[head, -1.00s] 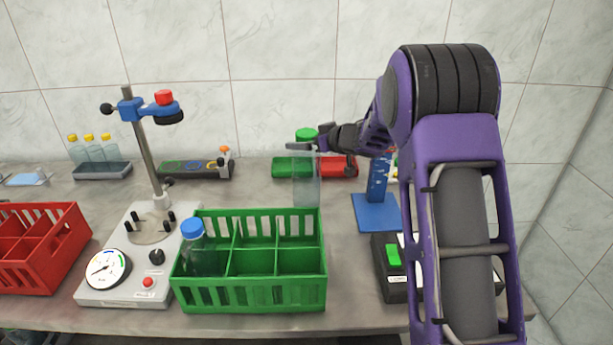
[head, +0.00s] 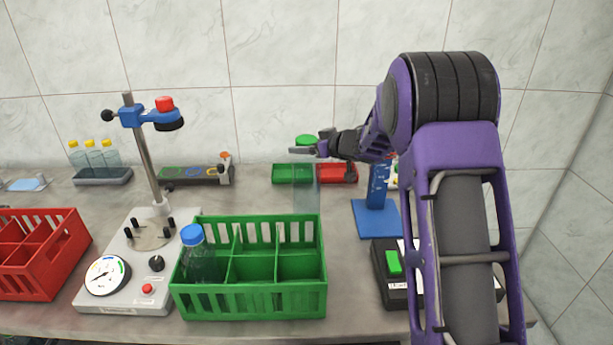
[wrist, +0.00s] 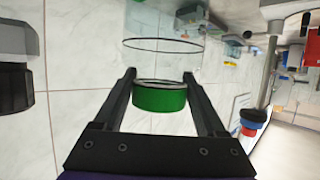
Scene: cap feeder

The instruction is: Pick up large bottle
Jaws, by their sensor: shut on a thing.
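The large bottle is clear, with a green cap (head: 306,140), and stands upright behind the green crate in the head view. Its see-through body (head: 306,188) is faint against the counter. In the wrist view, the green cap (wrist: 160,97) sits between the two fingers, and the clear body (wrist: 165,45) extends beyond the fingertips. I cannot tell whether its base touches the counter.
A green crate (head: 250,299) with a blue-capped bottle (head: 193,237) stands in front. A gauge stand (head: 145,165) and a red crate (head: 45,283) are at left. Small green (head: 291,180) and red (head: 338,180) trays lie behind. A blue stand (head: 376,218) and black button box (head: 392,285) are at right.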

